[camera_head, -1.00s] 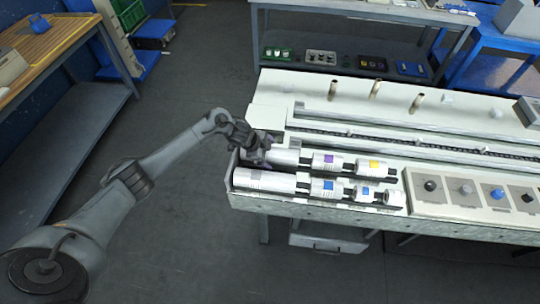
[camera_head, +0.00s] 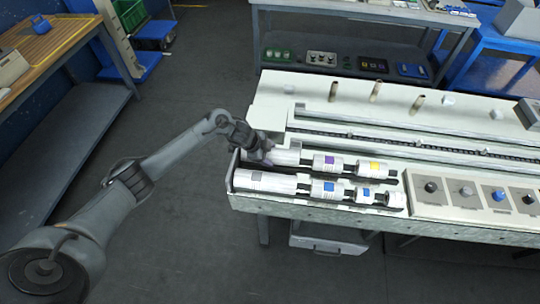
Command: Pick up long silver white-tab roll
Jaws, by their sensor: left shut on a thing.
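My left gripper (camera_head: 262,153) is at the left end of the back row of rolls. It is shut on the silver roll (camera_head: 287,157) there, whose left end it partly hides. A longer silver roll (camera_head: 270,183) lies in the front row, just in front of the gripper and apart from it. Whether either silver roll has a white tab is too small to tell. My right gripper is not in view.
To the right in the back row lie a purple-tab roll (camera_head: 327,164) and a yellow-tab roll (camera_head: 372,169). Blue-tab rolls (camera_head: 327,190) continue the front row. A control panel with knobs (camera_head: 465,193) sits to the right. Upright pegs (camera_head: 376,92) stand behind.

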